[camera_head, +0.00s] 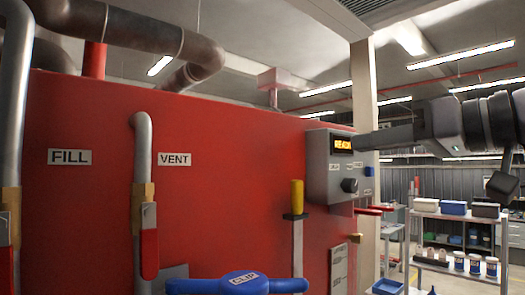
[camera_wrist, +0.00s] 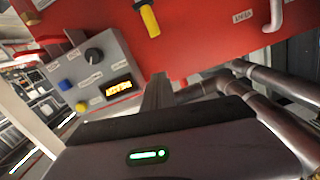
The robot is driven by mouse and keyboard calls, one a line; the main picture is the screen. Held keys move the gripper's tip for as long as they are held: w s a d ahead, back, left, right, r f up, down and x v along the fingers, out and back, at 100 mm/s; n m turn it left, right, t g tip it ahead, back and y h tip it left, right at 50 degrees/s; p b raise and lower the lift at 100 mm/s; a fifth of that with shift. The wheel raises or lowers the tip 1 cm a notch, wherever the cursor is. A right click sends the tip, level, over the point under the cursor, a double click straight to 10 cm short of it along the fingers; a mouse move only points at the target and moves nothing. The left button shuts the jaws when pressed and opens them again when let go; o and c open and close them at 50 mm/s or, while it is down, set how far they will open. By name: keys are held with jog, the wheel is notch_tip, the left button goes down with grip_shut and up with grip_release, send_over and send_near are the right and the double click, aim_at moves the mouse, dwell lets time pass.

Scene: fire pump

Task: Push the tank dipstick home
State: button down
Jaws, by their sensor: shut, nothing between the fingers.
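The tank dipstick has an upright yellow handle (camera_head: 297,196) with a dark collar under it, above a pale grey shaft or tube (camera_head: 298,248) on the front of the red tank (camera_head: 225,150). In the wrist view the yellow handle (camera_wrist: 149,20) shows at the top, tilted. I cannot tell how deep the dipstick sits. My gripper (camera_head: 360,141) is shut and empty, pointing left in front of the control box's upper right, up and to the right of the dipstick. The fingers also show in the wrist view (camera_wrist: 158,78), apart from the handle.
A grey control box (camera_head: 328,185) with a lit display and knob is on the tank right of the dipstick. FILL and VENT pipes (camera_head: 143,150) with red levers stand left. A blue CLIP handle (camera_head: 240,284) is in front. Shelves (camera_head: 455,213) stand at right.

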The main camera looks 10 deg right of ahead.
jog(key=w+a+f+p, duration=0.1)
jog(key=w+a+f, duration=0.4)
jog(key=w, duration=0.3)
jog(key=shift+w+a+p, duration=0.15)
jog(key=shift+a+p, duration=0.2)
jog(key=shift+a, duration=0.45)
notch_tip(320, 180, down, 21)
jog(key=b, duration=2.3)
jog(key=shift+r+b, duration=0.2)
jog(key=shift+b, duration=0.1)
jog(key=shift+d+f, duration=0.1)
